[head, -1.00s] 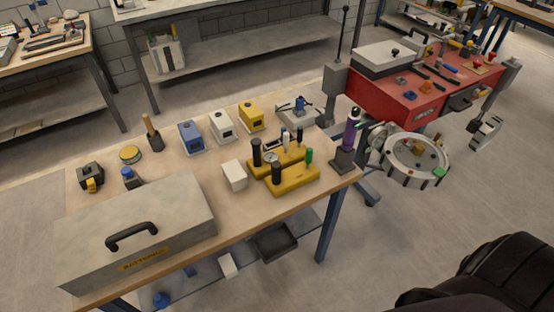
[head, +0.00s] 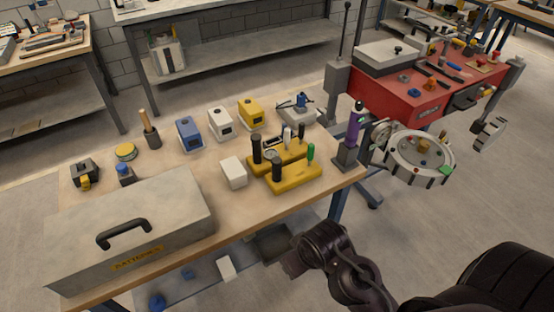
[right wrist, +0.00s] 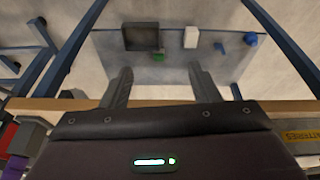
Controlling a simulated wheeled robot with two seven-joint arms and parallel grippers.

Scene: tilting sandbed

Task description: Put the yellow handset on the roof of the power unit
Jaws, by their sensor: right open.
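Three small upright units stand in a row towards the back of the bench: a blue one (head: 189,133), a white one (head: 221,124) and a yellow one (head: 250,113), each with a dark patch on its front. Two yellow blocks (head: 293,180) with black, white and green upright parts stand nearer. I cannot tell which yellow thing is the handset, nor which thing is the power unit. My right gripper (right wrist: 160,72) is open and empty in the right wrist view, with the lower shelf behind it. In the head view my right arm is below the bench's front edge. My left gripper is out of view.
A large grey battery case (head: 180,205) fills the bench's front left. A small white box (head: 233,173) and a purple-topped stand (head: 352,135) are on the bench. A round tray (head: 419,160) adjoins a red cart (head: 400,90). The lower shelf holds a black tray (right wrist: 141,37).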

